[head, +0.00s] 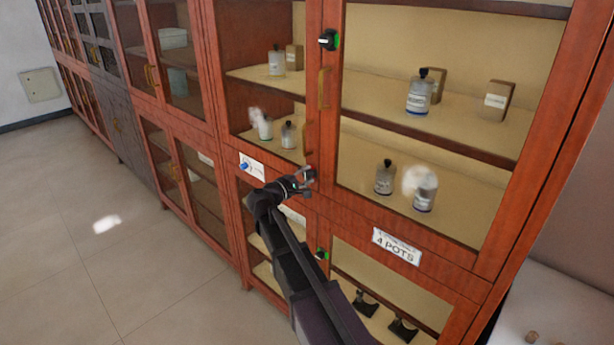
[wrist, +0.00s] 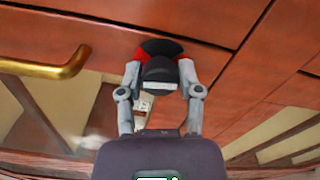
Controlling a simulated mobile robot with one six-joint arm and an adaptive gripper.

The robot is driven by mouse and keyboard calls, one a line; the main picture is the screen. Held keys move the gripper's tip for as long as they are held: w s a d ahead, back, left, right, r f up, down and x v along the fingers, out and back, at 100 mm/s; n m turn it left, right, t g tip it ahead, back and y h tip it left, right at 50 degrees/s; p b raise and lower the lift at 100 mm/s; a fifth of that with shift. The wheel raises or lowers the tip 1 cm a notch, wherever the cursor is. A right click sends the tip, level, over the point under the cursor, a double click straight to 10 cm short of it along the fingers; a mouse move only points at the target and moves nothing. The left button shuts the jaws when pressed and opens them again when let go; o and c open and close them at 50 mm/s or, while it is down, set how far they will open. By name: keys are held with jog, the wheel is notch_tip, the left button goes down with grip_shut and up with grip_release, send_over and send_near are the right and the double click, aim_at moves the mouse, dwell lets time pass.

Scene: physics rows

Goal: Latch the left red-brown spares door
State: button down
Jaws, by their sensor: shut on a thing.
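The red-brown cabinet (head: 315,95) has glass doors in upper and lower rows. My gripper (head: 306,181) is at the rail near the middle post, between the upper and lower left doors. In the wrist view my gripper (wrist: 160,80) has its two fingers on either side of a black knob (wrist: 160,72) and is shut on it. The knob has a pale bar across its face and a collar with red and dark green parts. In the head view my gripper hides most of this knob. Which door it belongs to, and whether that door is fully closed, I cannot tell.
Black knobs with green show at the upper post (head: 328,40) and the lower post (head: 322,254). A brass handle (wrist: 45,68) is left of my gripper in the wrist view. Bottles (head: 419,98) stand on the shelves.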

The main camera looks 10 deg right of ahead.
jog(key=shift+w+m, duration=0.1)
jog(key=shift+m, duration=0.7)
jog(key=shift+c, duration=1.3)
grip_release()
jog(key=shift+a, duration=0.1)
jog(key=shift+v, duration=0.9)
jog(key=v, duration=1)
jog(key=shift+f, duration=0.1)
